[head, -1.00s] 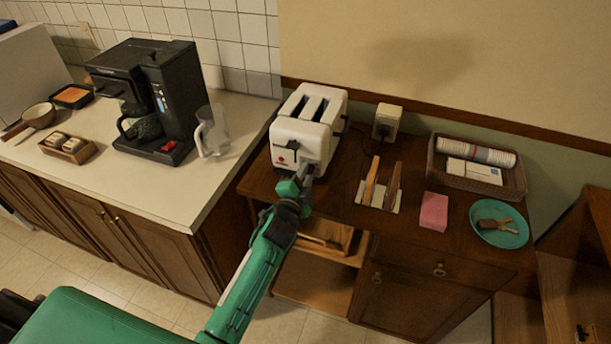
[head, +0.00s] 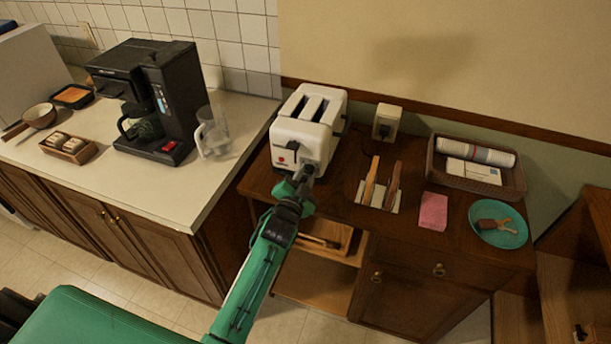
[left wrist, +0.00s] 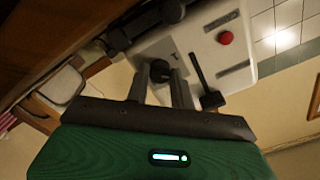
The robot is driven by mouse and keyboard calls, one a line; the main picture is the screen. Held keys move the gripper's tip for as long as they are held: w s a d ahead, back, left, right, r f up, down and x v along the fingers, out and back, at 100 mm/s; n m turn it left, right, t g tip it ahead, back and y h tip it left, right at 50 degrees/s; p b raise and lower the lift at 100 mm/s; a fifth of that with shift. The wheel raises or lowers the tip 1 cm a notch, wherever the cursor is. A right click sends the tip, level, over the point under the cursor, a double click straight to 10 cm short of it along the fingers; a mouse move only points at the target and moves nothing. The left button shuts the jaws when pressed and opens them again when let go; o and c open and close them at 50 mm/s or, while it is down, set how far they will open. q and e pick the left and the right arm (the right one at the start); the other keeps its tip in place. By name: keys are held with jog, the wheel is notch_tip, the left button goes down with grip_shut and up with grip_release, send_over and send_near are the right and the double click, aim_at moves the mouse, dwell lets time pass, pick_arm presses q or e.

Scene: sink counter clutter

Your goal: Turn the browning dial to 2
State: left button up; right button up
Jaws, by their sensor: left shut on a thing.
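The white two-slot toaster (head: 312,118) stands on the brown wooden cabinet in the head view. In the left wrist view, the toaster's front panel (left wrist: 207,45) shows a red button (left wrist: 225,38), a dark lever (left wrist: 204,80) and a round dark browning dial (left wrist: 160,70). My left gripper (left wrist: 168,76) is at the dial, with a finger on each side, shut on it. In the head view, the left gripper (head: 306,174) is at the toaster's lower front. The dial's markings cannot be read. My right gripper is not in view.
A coffee maker (head: 155,100) and glass pitcher (head: 214,133) are on the left counter.

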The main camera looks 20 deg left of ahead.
pick_arm(q)
jog(key=shift+f, duration=0.1)
jog(key=o, duration=1)
jog(key=shift+s, duration=0.1)
jog(key=s+b, duration=0.3)
jog(key=s, duration=1)
jog(key=shift+s+a, duration=0.25)
jog(key=shift+s, duration=0.05)
